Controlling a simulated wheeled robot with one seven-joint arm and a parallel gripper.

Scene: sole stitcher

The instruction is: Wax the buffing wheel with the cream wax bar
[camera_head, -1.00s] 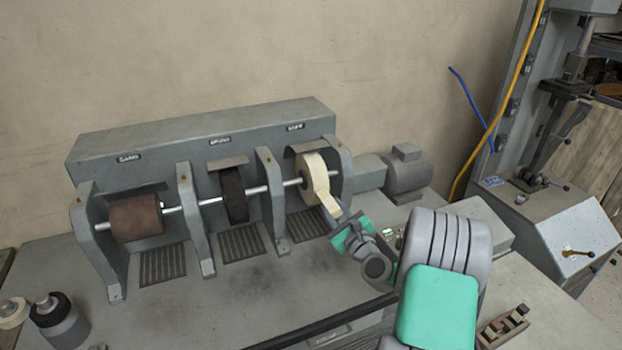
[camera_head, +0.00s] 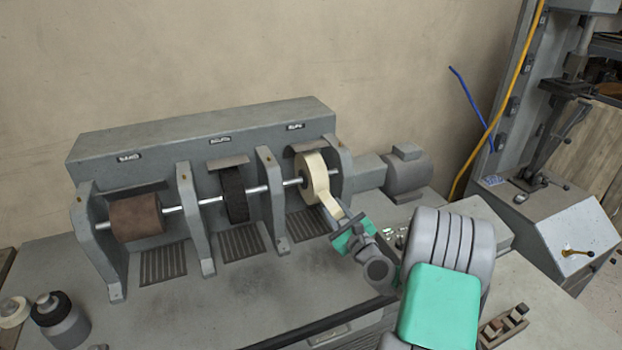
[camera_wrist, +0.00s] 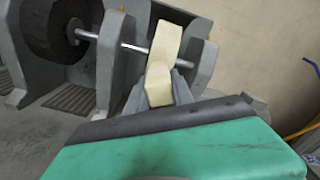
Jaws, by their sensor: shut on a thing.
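The cream buffing wheel (camera_head: 314,172) sits on the shaft in the right bay of the grey machine, below a label that seems to read BUFF. My gripper (camera_head: 342,217) is just in front of and below this wheel, shut on the cream wax bar (camera_head: 330,205). The bar points up toward the wheel's front lower rim and seems to meet it. In the wrist view the bar (camera_wrist: 158,88) stands between the fingers, in line with the wheel (camera_wrist: 166,42). Their colours are alike, so I cannot tell whether they touch.
The brown sanding drum (camera_head: 136,217) and dark brush wheel (camera_head: 235,193) share the shaft. Grey upright brackets (camera_head: 272,200) flank the bays. A motor (camera_head: 407,172) is at the right end.

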